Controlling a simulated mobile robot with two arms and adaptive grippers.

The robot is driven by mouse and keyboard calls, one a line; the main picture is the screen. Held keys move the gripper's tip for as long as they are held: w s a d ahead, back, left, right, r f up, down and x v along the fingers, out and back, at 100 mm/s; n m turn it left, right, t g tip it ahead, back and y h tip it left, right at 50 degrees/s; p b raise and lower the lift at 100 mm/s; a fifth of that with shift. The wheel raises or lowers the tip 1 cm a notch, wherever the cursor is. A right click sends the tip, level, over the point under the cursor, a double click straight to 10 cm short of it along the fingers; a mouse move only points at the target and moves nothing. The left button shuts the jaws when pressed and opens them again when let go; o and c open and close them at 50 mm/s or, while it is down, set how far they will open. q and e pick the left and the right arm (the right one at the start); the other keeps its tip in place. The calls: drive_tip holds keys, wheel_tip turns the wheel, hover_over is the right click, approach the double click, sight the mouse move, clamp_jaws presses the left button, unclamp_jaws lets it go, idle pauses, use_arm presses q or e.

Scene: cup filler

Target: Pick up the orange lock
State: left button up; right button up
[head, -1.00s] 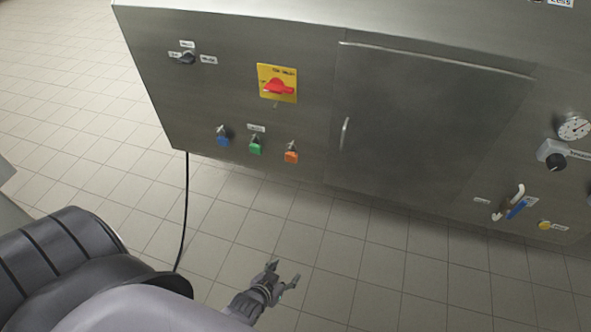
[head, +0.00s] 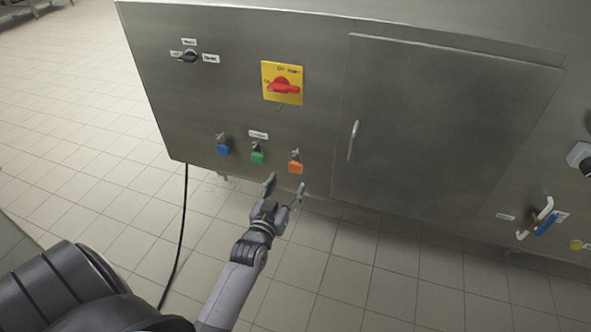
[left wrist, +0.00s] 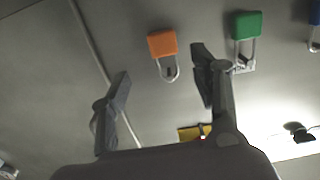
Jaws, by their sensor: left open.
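The orange lock (head: 295,167) hangs on the steel cabinet front, rightmost in a row with the green lock (head: 258,157) and the blue lock (head: 223,150). My left gripper (head: 286,188) is open and empty, just below the orange lock in the head view. In the left wrist view the orange lock (left wrist: 162,44) appears beyond the fingertips, between the two fingers of my left gripper (left wrist: 160,85) and nearer the right one. The green lock (left wrist: 246,26) lies outside the right finger. My right gripper is not in view.
The steel cabinet (head: 225,95) fills the upper part of the head view. It carries a red switch on a yellow plate (head: 269,95), a door with a handle (head: 352,140) and a blue-handled valve (head: 546,224). A black cable (head: 183,230) runs down to open tiled floor.

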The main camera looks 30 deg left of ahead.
sight(294, 165)
use_arm(q)
drive_tip(key=x, duration=0.2)
drive_tip(key=b+x, duration=0.1)
drive_tip(key=x, duration=0.4)
drive_tip(key=shift+s+a+r, duration=0.1)
drive_tip(key=shift+a+r, duration=0.1)
drive_tip(key=shift+r, duration=0.15)
drive_tip(key=shift+w+a+b, duration=0.15)
drive_tip(key=shift+w+b, duration=0.15)
drive_tip(key=shift+w, duration=0.3)
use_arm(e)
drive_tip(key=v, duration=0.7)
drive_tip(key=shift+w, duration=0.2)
use_arm(q)
drive_tip(key=shift+c, duration=0.2)
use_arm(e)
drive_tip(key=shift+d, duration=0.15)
use_arm(q)
drive_tip(key=c, duration=1.2)
drive_tip(key=shift+c, duration=0.4)
drive_tip(key=shift+r, duration=0.2)
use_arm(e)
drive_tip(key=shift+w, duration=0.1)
